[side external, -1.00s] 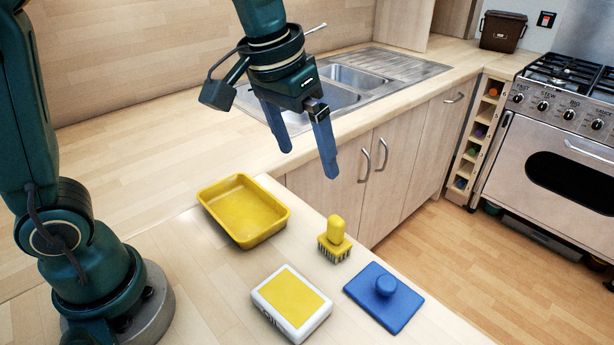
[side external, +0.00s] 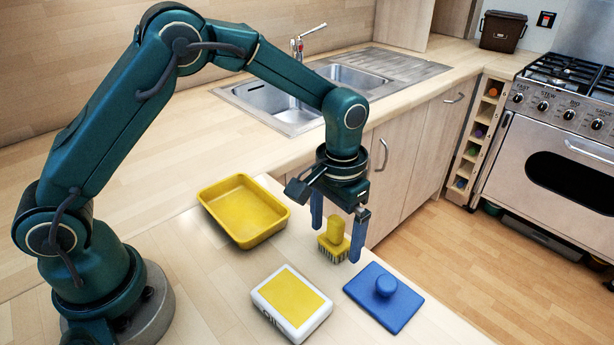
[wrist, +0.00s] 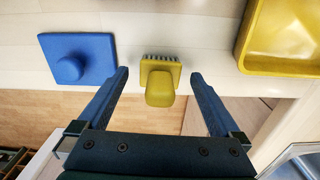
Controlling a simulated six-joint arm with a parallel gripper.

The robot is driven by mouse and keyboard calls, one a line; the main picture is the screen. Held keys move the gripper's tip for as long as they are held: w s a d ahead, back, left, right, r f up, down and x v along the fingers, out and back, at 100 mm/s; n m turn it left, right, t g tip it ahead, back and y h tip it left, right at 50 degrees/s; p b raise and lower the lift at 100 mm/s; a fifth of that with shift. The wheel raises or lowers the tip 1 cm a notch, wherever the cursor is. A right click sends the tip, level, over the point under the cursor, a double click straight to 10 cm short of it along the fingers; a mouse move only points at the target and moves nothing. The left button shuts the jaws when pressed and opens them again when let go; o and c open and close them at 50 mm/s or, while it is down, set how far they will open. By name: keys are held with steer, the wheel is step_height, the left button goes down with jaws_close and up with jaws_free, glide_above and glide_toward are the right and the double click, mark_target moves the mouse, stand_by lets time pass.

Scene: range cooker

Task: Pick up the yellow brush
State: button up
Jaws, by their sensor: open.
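The yellow brush (side external: 334,240) stands upright on the wooden counter, bristles down and its rounded handle up. My gripper (side external: 335,243) points down over it, with its two blue fingers open and apart, one on each side of the brush in the side view. In the wrist view the brush (wrist: 160,80) shows between the open fingers (wrist: 160,75), with visible gaps on both sides. Nothing is held. Whether the fingertips are level with the handle or the brush body is hard to tell.
A blue block with a round knob (side external: 385,297) lies right of the brush. A white and yellow box (side external: 291,303) lies in front. A yellow tray (side external: 284,214) stands to the left. The counter edge is just behind the brush, and the sink (side external: 268,103) is farther back.

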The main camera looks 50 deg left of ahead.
mark_target(337, 218)
steer(key=shift+f, duration=0.25)
steer(key=c, duration=1.5)
steer(key=shift+o, duration=0.2)
steer(key=shift+r, duration=0.1)
steer(key=shift+r, duration=0.55)
step_height(337, 218, up, 3)
steer(key=shift+f, duration=0.2)
steer(key=s+a+r, duration=0.2)
steer(key=a+r, duration=0.5)
steer(key=a, duration=0.4)
steer(key=shift+a, duration=0.25)
steer(key=shift+s+r, duration=0.1)
